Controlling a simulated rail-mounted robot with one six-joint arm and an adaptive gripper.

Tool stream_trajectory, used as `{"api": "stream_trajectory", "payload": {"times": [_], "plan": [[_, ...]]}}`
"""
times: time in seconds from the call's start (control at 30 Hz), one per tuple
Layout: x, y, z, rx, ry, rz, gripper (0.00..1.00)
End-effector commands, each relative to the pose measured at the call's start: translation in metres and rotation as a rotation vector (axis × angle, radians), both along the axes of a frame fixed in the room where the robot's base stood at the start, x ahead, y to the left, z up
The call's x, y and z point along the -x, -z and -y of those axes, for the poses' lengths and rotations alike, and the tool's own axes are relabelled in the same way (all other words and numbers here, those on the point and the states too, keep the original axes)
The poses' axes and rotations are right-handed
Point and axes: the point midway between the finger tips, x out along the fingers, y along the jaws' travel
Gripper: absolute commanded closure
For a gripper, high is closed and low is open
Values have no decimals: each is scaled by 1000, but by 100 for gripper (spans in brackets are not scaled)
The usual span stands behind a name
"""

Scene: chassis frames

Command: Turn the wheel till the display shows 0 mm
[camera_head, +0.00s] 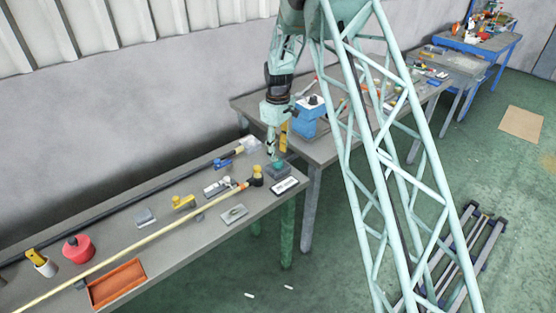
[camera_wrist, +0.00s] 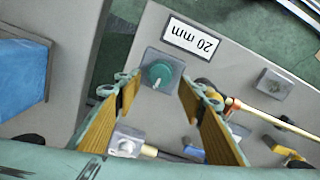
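The wheel is a small round green knob on a grey square block (camera_wrist: 171,60), and the wheel (camera_wrist: 158,74) shows between my fingers in the wrist view. The display (camera_wrist: 191,39) is a white plate beside the block; it appears upside down and reads 20 mm. In the head view the display (camera_head: 285,186) lies at the bench's right end, its text too small to read. My gripper (camera_wrist: 158,87) is open, its two yellow-padded fingers on either side of the wheel with gaps. In the head view my gripper (camera_head: 277,155) points down over the block (camera_head: 277,171).
A long pale rod (camera_head: 140,243) with a yellow-black end (camera_head: 257,176) lies close to the block. An orange tray (camera_head: 117,283), a red round container (camera_head: 78,249) and several small parts are on the bench. A blue box (camera_head: 308,118) stands on the neighbouring table.

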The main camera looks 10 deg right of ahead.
Motion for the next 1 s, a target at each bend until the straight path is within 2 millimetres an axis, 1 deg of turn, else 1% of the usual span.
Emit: {"api": "stream_trajectory", "payload": {"times": [0.03, 0.1, 0.33, 0.5, 0.83, 1.0], "plan": [[1, 8, 0, 1, 0, -2, 63], [0, 17, 0, 0, 0, -1, 63], [0, 37, 0, 0, 0, 0, 63], [0, 43, 0, 0, 0, 0, 63], [0, 44, 0, 0, 0, 0, 63], [0, 44, 0, 0, 0, 0, 79]]}}
